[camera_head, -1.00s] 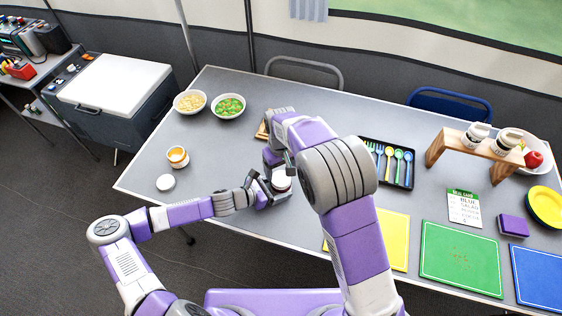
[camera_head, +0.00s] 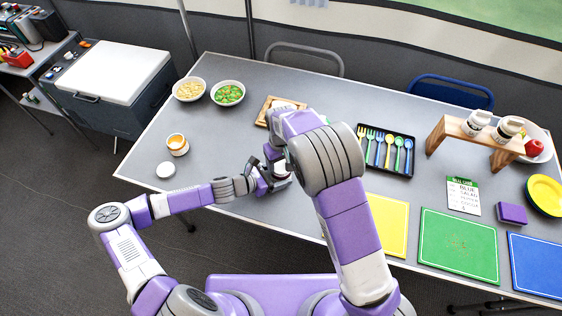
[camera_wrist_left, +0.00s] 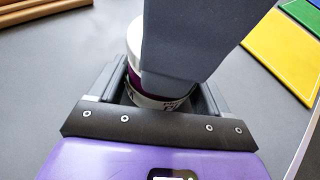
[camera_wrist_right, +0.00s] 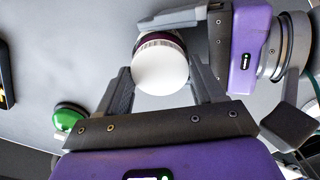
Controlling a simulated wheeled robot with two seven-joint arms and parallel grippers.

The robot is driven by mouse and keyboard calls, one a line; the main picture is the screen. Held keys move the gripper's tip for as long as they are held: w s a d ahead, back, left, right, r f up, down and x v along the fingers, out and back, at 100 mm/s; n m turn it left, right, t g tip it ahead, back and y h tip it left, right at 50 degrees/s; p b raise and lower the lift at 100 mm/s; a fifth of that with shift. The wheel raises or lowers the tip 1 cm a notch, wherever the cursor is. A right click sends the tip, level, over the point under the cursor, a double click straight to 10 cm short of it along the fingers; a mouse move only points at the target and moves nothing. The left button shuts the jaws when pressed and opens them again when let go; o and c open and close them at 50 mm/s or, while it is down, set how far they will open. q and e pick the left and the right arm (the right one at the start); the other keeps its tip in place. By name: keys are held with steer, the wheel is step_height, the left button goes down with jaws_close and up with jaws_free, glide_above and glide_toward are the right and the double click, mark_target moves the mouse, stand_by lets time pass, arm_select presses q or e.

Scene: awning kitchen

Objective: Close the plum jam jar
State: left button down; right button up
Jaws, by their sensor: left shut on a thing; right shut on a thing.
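The plum jam jar (camera_wrist_left: 133,77) stands with dark plum contents under a white lid; in the head view (camera_head: 282,179) arms partly hide it. My left gripper (camera_head: 264,182) is shut around the jar's lower body, with a finger on each side in the left wrist view (camera_wrist_left: 160,98). The white lid (camera_wrist_right: 161,68) sits on the jar's top in the right wrist view. My right gripper (camera_wrist_right: 161,85) is shut on the lid from above. Whether the lid is fully tightened cannot be told. My right gripper's dark body covers part of the jar in the left wrist view.
An open orange jar (camera_head: 176,143) and a loose white lid (camera_head: 166,170) stand at the left. Two food bowls (camera_head: 228,94) stand behind. A cutlery tray (camera_head: 399,167) and a yellow board (camera_head: 390,224) lie right of my arms. A green round thing (camera_wrist_right: 71,116) is nearby.

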steer(key=o, duration=1.2)
steer(key=shift+o, duration=0.2)
steer(key=shift+r, duration=0.15)
arm_select(q)
jaws_free()
steer(key=shift+p+v, duration=1)
steer(key=shift+v, duration=2.8)
arm_select(e)
step_height(320, 180, up, 14)
